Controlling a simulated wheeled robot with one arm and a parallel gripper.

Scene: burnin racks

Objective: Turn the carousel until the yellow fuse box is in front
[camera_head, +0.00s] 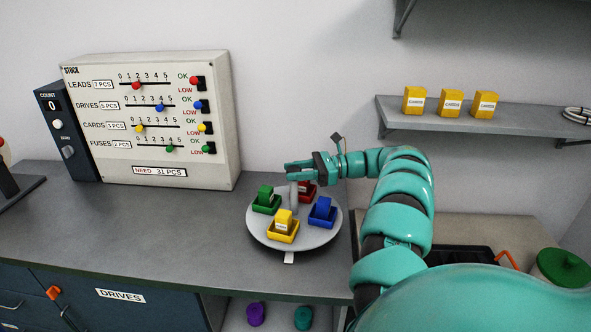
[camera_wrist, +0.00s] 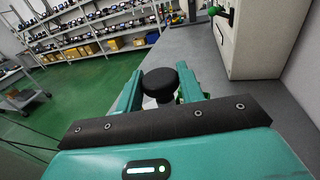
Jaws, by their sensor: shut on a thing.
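The round grey carousel (camera_head: 262,233) stands on the bench. It carries a yellow box in a yellow tray (camera_head: 283,230) at the front, a green one (camera_head: 266,201) at the left, a blue one (camera_head: 322,212) at the right and a red one (camera_head: 307,191) at the back. The yellow box sits just behind and slightly left of a small white tag (camera_head: 289,257) on the bench at the carousel's front edge. My gripper (camera_head: 292,170) is over the carousel's central post. In the wrist view its fingers are shut on a black round knob (camera_wrist: 160,82).
A stock board (camera_head: 150,120) with sliders and a dark counter box (camera_head: 66,130) stand left of the carousel. A wall shelf (camera_head: 470,115) at right holds yellow card boxes (camera_head: 451,103). The bench (camera_head: 170,230) left of the carousel is clear.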

